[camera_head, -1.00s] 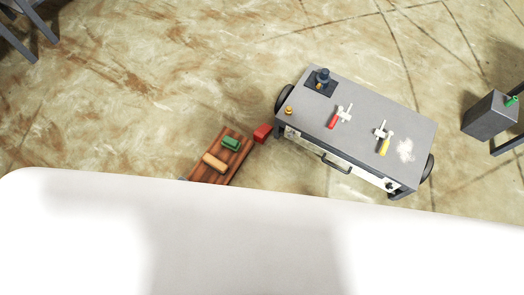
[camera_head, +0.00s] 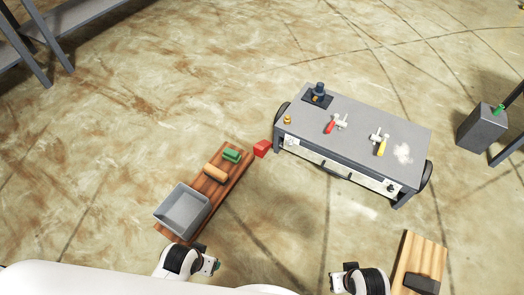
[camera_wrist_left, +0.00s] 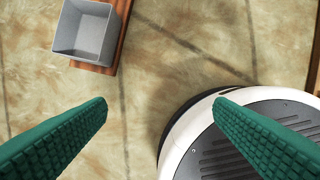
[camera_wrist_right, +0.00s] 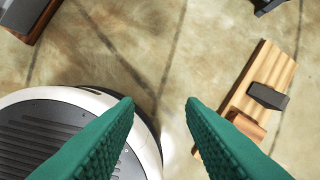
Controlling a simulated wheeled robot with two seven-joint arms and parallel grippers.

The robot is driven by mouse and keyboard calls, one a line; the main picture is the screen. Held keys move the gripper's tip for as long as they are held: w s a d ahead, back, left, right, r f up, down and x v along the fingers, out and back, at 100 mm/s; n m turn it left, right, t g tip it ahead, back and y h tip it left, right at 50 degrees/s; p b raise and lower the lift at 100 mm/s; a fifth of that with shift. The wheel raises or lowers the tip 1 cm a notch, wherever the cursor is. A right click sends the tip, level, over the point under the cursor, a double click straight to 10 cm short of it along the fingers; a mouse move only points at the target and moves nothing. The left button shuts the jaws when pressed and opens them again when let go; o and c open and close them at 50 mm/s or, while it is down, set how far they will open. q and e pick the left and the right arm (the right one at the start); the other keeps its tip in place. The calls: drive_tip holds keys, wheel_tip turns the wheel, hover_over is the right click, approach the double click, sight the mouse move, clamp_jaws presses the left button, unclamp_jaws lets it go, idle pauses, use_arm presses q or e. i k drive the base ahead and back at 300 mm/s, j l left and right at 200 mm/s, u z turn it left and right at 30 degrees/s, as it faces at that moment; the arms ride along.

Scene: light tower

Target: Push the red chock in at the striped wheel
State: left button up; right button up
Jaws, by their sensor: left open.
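The red chock (camera_head: 262,148) lies on the floor close to the near left corner of the grey cart (camera_head: 365,135). A dark wheel (camera_head: 281,113) shows at the cart's left end, and another (camera_head: 426,175) at its right end. I cannot make out stripes on either. The chock seems a little apart from the left wheel. My left gripper (camera_wrist_left: 160,103) is open and empty, its green fingers wide apart over the floor. My right gripper (camera_wrist_right: 160,101) is also open and empty. Both are low in the head view, well away from the chock.
A wooden board (camera_head: 235,175) left of the cart carries a grey bin (camera_head: 183,210), an orange block (camera_head: 215,172) and a green block (camera_head: 232,155). Another board (camera_head: 425,252) with a dark block lies at bottom right. A grey box (camera_head: 482,128) stands right. Floor before the cart is clear.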

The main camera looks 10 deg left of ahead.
sight(261, 148)
drive_tip(key=i+j, duration=0.1)
drive_tip(key=i, duration=0.45)
drive_tip(key=i+j+z, duration=0.1)
drive_tip(key=i, duration=0.45)
